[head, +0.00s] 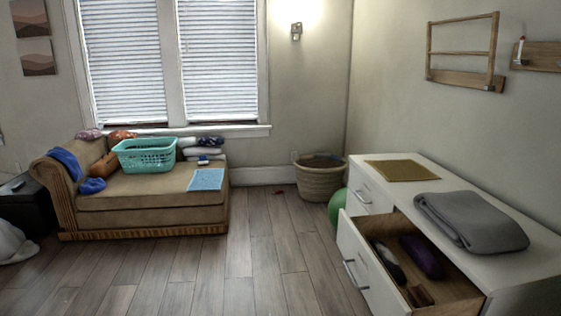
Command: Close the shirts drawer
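A white dresser (388,177) stands at the right against the wall. One of its drawers (362,258) is pulled out toward the left, with its bar handle (355,274) on the white front. Inside the open drawer lie a purple folded item (422,257), a dark grey-green item (390,262) and a small brown block (420,296). Another dresser drawer (361,189) beyond it looks shut. No label shows, so I cannot tell which drawer is for shirts. Neither of my grippers is in view.
A grey folded blanket (470,222) and a mustard mat (402,170) lie on the dresser top. A green ball (337,206) and wicker basket (320,180) stand beyond the dresser. A tan chaise (150,190) holds a teal laundry basket (146,157). The wooden floor (235,265) between is mostly clear.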

